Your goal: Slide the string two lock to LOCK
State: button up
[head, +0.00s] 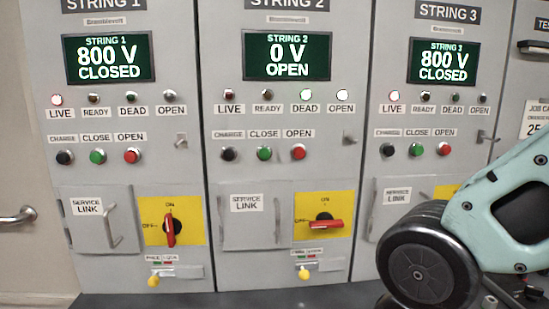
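The string two lock is a small yellow knob (303,273) on a pale slide plate below the string 2 switch. The knob sits at the left end of the plate. A small label (308,252) with green and red marks is above it, too small to read surely. The red string 2 switch handle (320,225) lies nearly level on its yellow plate (342,204), along the OFF side. The string 2 display (287,56) reads 0 V OPEN. My gripper is not in view; only part of my arm shows at the right.
The string 1 cabinet stands left, with its red handle (170,230) upright at ON and its own yellow knob (153,281). The string 3 display (442,62) reads 800 V CLOSED. My arm covers the lower string 3 panel. The front of string 2 is unobstructed.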

aim_at(304, 276)
jog(key=i+j+u, duration=0.1)
jog(key=u, duration=0.25)
jog(key=i+j+u, duration=0.1)
jog(key=u, duration=0.25)
jog(key=i+j+u, duration=0.1)
jog(key=u, duration=0.25)
jog(key=j, duration=0.1)
